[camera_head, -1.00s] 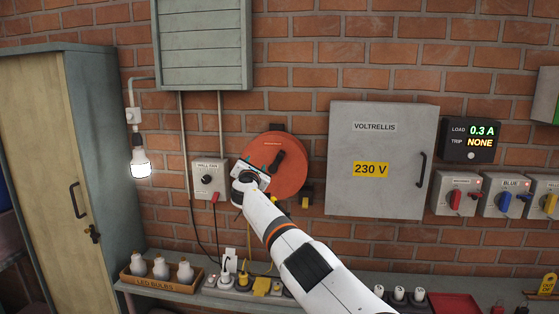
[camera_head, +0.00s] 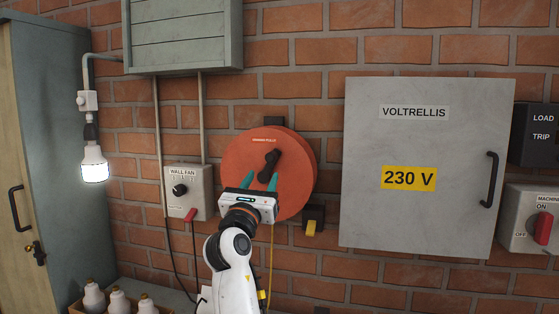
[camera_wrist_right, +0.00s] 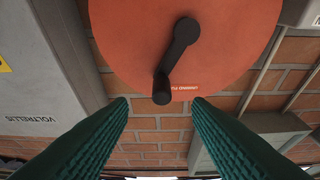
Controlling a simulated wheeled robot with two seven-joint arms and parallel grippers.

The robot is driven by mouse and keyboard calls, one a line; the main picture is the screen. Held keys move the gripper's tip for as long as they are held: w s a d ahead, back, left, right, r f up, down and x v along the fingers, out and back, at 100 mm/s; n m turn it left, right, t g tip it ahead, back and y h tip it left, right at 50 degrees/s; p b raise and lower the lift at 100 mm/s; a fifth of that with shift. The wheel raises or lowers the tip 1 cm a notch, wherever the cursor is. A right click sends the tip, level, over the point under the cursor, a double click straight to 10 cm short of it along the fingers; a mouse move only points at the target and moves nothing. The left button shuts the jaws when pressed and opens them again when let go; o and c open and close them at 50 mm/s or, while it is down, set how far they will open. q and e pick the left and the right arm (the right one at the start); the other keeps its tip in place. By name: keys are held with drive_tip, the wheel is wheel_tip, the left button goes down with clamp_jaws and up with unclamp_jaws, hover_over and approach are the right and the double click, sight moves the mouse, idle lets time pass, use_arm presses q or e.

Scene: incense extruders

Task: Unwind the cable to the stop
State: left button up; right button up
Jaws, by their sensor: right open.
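The orange cable reel (camera_head: 300,160) is a round disc on the brick wall, with a black crank handle (camera_head: 268,163) on its face. A yellow cable (camera_head: 271,262) hangs down below it. My right gripper (camera_head: 261,181) is in front of the reel's lower part, its two teal fingers apart and pointing at the wall. In the right wrist view the reel (camera_wrist_right: 235,35) fills the top, and the crank (camera_wrist_right: 178,55) with its knob lies ahead between the open fingertips (camera_wrist_right: 160,102). Nothing is between the fingers. My left gripper is out of view.
A grey box marked 230 V (camera_head: 425,225) is right of the reel. A wall fan switch box (camera_head: 190,202) is left of it. A small black holder with a yellow plug (camera_head: 312,222) sits at the reel's lower right. A lit bulb (camera_head: 94,165) hangs at left.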

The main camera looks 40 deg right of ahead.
sight(274, 151)
drive_tip(key=x, duration=0.2)
drive_tip(key=r+p+x, duration=0.1)
drive_tip(key=x, duration=0.4)
drive_tip(key=p+x, duration=0.1)
drive_tip(key=x, duration=0.1)
drive_tip(key=shift+w+d, duration=0.3)
drive_tip(key=shift+w, duration=0.05)
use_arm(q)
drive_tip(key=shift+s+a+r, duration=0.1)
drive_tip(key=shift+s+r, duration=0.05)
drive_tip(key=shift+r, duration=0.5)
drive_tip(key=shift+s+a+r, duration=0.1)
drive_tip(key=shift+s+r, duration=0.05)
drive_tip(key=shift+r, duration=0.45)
use_arm(e)
drive_tip(key=shift+w+d+r, duration=0.1)
drive_tip(key=shift+w+d, duration=0.3)
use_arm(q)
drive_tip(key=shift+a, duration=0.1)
use_arm(e)
clamp_jaws()
